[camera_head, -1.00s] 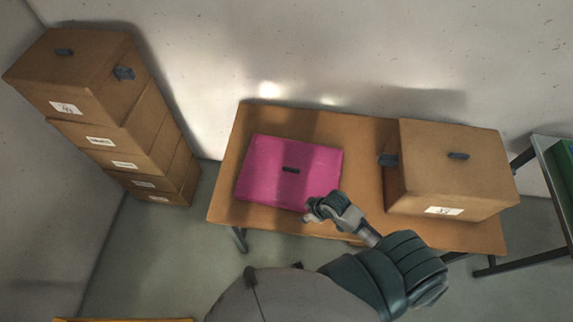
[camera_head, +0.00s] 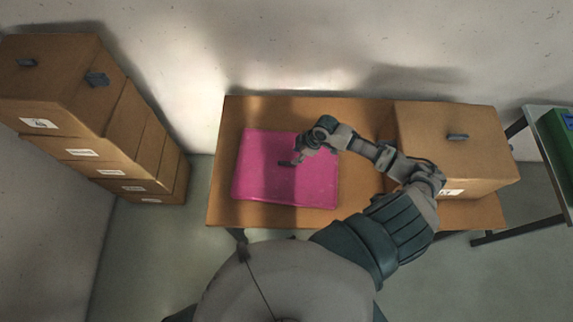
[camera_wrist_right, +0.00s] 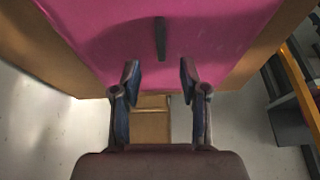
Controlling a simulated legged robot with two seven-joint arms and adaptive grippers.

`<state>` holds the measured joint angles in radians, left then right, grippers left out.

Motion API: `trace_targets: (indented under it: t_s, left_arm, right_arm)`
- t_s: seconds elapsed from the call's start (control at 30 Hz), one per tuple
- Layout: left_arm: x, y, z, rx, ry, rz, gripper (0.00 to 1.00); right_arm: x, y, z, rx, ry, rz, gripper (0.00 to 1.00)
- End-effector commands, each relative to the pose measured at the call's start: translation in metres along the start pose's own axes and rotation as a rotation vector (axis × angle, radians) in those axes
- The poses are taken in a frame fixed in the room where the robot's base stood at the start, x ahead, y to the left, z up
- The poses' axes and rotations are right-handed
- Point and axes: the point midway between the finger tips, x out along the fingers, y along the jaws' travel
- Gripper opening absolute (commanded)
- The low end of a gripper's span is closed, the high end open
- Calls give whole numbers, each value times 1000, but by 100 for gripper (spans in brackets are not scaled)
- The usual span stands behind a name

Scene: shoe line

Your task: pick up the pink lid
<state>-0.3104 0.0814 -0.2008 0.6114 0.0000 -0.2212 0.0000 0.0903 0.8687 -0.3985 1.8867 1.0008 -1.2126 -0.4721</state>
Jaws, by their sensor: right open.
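The pink lid (camera_head: 262,182) lies flat on the left part of the wooden table (camera_head: 360,213). It has a small dark handle (camera_head: 286,164) at its middle. My right gripper (camera_head: 298,160) is over the lid, close to the handle. In the right wrist view the gripper (camera_wrist_right: 160,80) is open and empty, and the lid (camera_wrist_right: 215,40) fills the top. The handle (camera_wrist_right: 160,38) stands ahead of the fingers, in line with the gap between them. The height of the fingertips above the lid is hard to tell. My left gripper is not in view.
A brown box (camera_head: 460,150) with a dark handle stands on the table's right part, behind my right forearm. Brown boxes (camera_head: 100,120) are stacked on the floor at the left. A rack with a green item (camera_head: 562,140) is at the right edge. A wall runs behind the table.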

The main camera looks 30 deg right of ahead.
Motion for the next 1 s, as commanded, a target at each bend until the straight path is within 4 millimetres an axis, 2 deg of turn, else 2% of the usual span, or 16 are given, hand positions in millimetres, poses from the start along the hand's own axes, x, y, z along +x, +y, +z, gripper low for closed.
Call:
trace_targets:
  t_s: [0.1,0.33,0.6,0.87,0.9,1.0]
  left_arm:
    - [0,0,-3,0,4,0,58]
    - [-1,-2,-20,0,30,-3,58]
    - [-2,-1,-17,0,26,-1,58]
    - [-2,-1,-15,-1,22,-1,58]
    - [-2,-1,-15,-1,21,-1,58]
    - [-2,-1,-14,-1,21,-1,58]
  right_arm:
    - [19,0,-1,1,1,0,44]
    - [37,-2,-2,0,0,0,44]
    - [76,-3,-6,0,-1,1,44]
    - [81,-2,-4,-2,-1,1,44]
    - [81,-2,-4,-1,-1,1,41]
    - [81,-2,-4,-1,-2,1,16]
